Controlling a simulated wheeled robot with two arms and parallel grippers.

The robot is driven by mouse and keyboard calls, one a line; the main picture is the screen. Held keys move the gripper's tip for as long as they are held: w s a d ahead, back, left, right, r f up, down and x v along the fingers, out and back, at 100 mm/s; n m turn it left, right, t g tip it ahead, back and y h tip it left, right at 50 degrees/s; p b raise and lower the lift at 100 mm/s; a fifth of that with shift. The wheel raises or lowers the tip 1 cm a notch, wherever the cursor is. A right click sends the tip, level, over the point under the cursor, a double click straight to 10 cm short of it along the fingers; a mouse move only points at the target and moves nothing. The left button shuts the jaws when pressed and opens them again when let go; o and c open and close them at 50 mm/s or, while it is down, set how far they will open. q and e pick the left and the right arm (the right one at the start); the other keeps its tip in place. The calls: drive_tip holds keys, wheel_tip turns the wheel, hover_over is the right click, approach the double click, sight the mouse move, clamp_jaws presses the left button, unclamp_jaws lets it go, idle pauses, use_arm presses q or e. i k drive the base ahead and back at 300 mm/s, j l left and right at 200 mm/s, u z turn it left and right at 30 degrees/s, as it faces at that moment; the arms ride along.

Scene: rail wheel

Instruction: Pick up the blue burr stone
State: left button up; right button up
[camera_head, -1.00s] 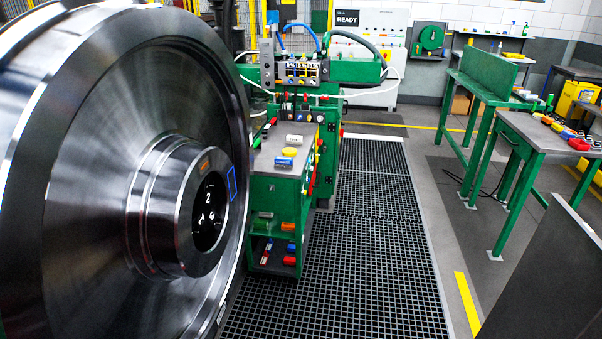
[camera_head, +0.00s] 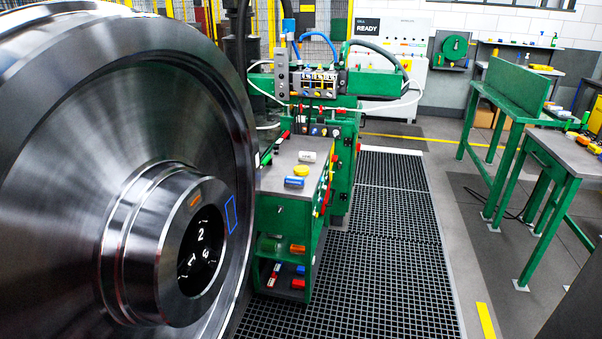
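A small blue block (camera_head: 294,182), which looks like the blue burr stone, lies on the grey top of the green cart (camera_head: 276,181). A yellow round piece (camera_head: 301,170) and a white piece (camera_head: 307,156) lie just behind it on the same top. A darker blue item (camera_head: 300,270) is on the cart's lower shelf, too small to make out. Neither of my grippers is in view.
A large steel rail wheel (camera_head: 110,110) fills the left side, close to the cart. A green machine (camera_head: 345,150) stands behind the cart. Dark floor grating (camera_head: 385,250) to the cart's right is clear. Green workbenches (camera_head: 545,165) stand at the right.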

sight(296, 182)
drive_tip(key=i+l+u, duration=0.45)
drive_tip(key=i+l, duration=0.7)
drive_tip(key=l, duration=0.1)
